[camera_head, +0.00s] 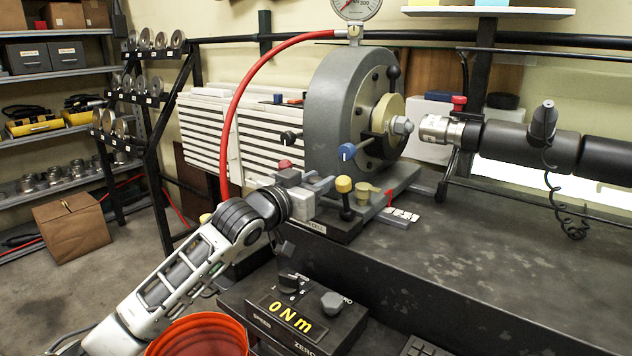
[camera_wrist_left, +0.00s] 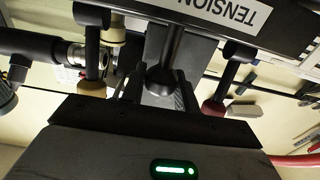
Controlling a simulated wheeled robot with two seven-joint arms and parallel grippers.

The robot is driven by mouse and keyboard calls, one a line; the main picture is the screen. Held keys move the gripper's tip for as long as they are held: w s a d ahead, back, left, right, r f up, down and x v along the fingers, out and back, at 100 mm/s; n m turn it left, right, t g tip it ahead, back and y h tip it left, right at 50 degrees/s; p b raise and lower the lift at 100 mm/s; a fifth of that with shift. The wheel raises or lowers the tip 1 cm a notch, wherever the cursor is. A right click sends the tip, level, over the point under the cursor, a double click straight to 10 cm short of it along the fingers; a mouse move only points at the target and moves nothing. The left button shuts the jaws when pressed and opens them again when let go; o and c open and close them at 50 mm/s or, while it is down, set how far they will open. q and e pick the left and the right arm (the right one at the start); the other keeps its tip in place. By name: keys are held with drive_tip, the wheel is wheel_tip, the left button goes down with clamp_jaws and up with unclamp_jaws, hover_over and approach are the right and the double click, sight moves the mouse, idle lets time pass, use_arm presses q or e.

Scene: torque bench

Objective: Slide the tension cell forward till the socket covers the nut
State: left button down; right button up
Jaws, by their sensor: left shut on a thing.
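The tension cell (camera_head: 328,112) is a large grey round housing on a bench base, with its label strip also in the left wrist view (camera_wrist_left: 235,12). The steel nut (camera_head: 402,126) sticks out from its right face. The silver socket (camera_head: 437,130) is on the dark cylindrical tool to the right, facing the nut, with a small gap between them. My left gripper (camera_head: 308,194) is at the cell's front base. In the left wrist view its fingers (camera_wrist_left: 160,92) are shut on a black round-ended handle (camera_wrist_left: 162,78). My right gripper is out of view.
Levers with a blue knob (camera_head: 347,151), a yellow knob (camera_head: 344,184) and a red knob (camera_head: 284,165) stand close around my left gripper. A red hose (camera_head: 231,125) arches to the gauge (camera_head: 356,8). A control box (camera_head: 305,318) and orange bucket (camera_head: 200,338) are in front.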

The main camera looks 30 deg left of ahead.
sight(342, 190)
use_arm(q)
drive_tip(key=d+p, duration=0.1)
drive_tip(key=d, duration=0.1)
drive_tip(key=d+p, duration=0.1)
drive_tip(key=d, duration=0.1)
drive_tip(key=d+p, duration=0.1)
drive_tip(key=d, duration=0.1)
drive_tip(key=shift+s+d, duration=0.15)
drive_tip(key=shift+s, duration=0.15)
drive_tip(key=c, duration=1.1)
unclamp_jaws()
drive_tip(key=s, duration=0.5)
drive_tip(key=s+a+b, duration=0.1)
drive_tip(key=s, duration=0.9)
drive_tip(key=shift+s+a, duration=0.25)
drive_tip(key=shift+s, duration=0.15)
drive_tip(key=shift+f, duration=0.1)
